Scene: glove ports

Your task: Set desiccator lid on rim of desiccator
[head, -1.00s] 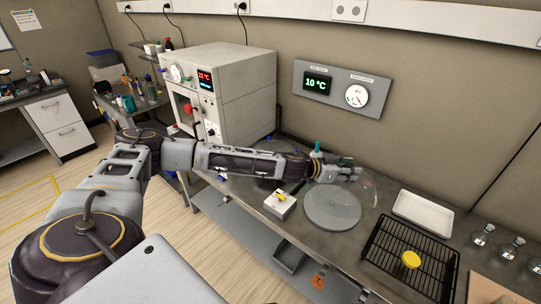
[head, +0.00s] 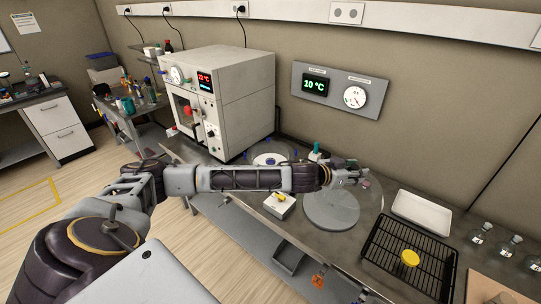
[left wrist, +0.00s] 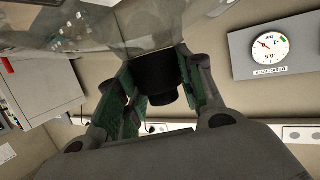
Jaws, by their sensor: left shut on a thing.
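My left gripper (head: 358,178) is above the right part of a grey round mat. In the left wrist view its green-padded fingers (left wrist: 162,98) are shut on a black knob of the desiccator lid (left wrist: 165,72). The lid's clear glass spreads above the knob in that view. In the head view the glass is very faint around and below the gripper; whether it touches the mat is not clear. The desiccator (head: 270,158), a round glass vessel with a pale plate and blue spots, stands behind my left forearm, which is close to its front edge. My right gripper is out of view.
The grey round mat (head: 331,210) lies on the bench. A white box with a yellow top (head: 280,206) and a green-capped bottle (head: 316,152) stand near my arm. A white tray (head: 421,212) and black rack (head: 408,258) are to the right. A large oven (head: 217,98) stands left.

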